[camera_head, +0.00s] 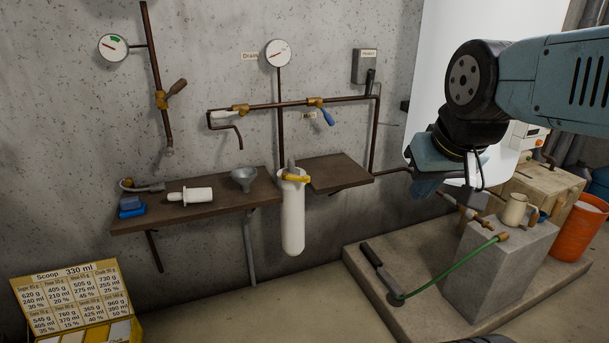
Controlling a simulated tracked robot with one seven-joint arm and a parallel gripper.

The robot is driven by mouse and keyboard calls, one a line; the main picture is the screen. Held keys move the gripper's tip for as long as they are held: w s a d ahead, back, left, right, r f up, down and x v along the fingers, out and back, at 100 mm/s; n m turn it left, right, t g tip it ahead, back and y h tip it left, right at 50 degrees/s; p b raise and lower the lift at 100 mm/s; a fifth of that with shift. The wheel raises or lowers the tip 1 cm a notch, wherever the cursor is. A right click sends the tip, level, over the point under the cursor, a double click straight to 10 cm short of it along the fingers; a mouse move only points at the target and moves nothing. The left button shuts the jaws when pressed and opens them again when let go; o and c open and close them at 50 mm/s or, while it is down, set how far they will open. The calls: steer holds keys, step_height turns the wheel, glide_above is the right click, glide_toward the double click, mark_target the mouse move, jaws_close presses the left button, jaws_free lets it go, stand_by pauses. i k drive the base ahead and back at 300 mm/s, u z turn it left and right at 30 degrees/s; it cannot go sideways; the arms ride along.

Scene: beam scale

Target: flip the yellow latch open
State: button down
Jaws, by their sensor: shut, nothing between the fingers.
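A yellow latch-like bar (298,179) lies across the upper part of a white cylinder (293,220), which hangs in the gap between two brown shelves. Whether the bar is open or closed is too small to tell. My gripper (425,188) hangs at the right, in front of the wall and clear of the cylinder. It is shut and empty, well to the right of the yellow bar and not touching it.
A funnel (243,177) and a white plunger-like piece (190,195) sit on the left shelf (230,201). Copper pipes with valves (316,101) run above. A concrete block (495,265) with a mug (514,210) stands at right, beside an orange bucket (576,232).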

mark_target(284, 176)
steer(key=z, duration=0.1)
steer(key=i, duration=1)
steer(key=u, duration=0.05)
